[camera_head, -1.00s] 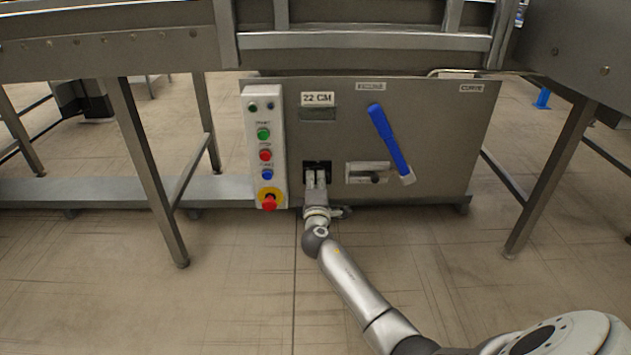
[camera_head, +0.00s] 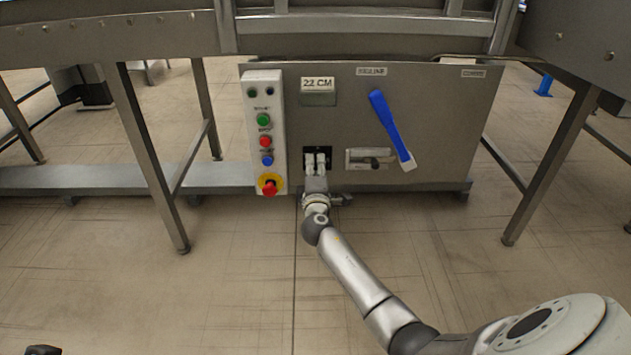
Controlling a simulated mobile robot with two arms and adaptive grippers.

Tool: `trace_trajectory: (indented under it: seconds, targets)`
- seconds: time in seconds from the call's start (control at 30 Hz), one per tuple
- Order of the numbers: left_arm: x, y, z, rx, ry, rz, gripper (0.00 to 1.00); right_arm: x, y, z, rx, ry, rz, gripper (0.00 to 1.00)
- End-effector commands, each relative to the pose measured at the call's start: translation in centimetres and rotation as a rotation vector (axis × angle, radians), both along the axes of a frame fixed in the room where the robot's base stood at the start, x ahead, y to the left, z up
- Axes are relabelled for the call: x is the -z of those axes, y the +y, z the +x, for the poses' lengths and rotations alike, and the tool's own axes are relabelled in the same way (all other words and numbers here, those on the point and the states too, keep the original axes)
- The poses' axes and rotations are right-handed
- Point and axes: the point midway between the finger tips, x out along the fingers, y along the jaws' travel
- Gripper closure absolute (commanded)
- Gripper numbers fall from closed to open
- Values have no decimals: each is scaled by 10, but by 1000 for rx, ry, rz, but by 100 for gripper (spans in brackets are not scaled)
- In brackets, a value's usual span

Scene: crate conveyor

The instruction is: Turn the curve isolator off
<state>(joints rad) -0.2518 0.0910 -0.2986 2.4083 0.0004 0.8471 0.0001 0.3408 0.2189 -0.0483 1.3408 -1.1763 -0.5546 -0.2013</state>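A grey control panel (camera_head: 435,130) hangs under the conveyor. It carries a label (camera_head: 371,71) near its middle and another, hard to read, at its upper right (camera_head: 473,73). I cannot make out which control is the curve isolator. A dark part at the bottom left corner may be my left gripper (camera_head: 42,350).
A white button box (camera_head: 264,100) with green, red and blue buttons and a red emergency stop (camera_head: 269,186) stands just left of my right gripper. A latch plate (camera_head: 370,158) is just right of it. Metal legs (camera_head: 150,160) flank the panel. The floor in front is clear.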

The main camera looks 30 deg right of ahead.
Motion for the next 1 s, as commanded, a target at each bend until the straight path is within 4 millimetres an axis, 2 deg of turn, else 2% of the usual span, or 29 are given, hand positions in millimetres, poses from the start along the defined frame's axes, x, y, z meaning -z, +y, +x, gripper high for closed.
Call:
trace_trajectory:
  seconds: [0.6,0.8,1.0]
  targets:
    - [1,0,0,1,4,0,100,1,51,-83,-2,2,2,62]
    - [1,0,0,1,4,0,100,1,59,-96,0,2,1,62]
    - [1,0,0,1,4,0,100,0,60,-98,0,0,1,62]
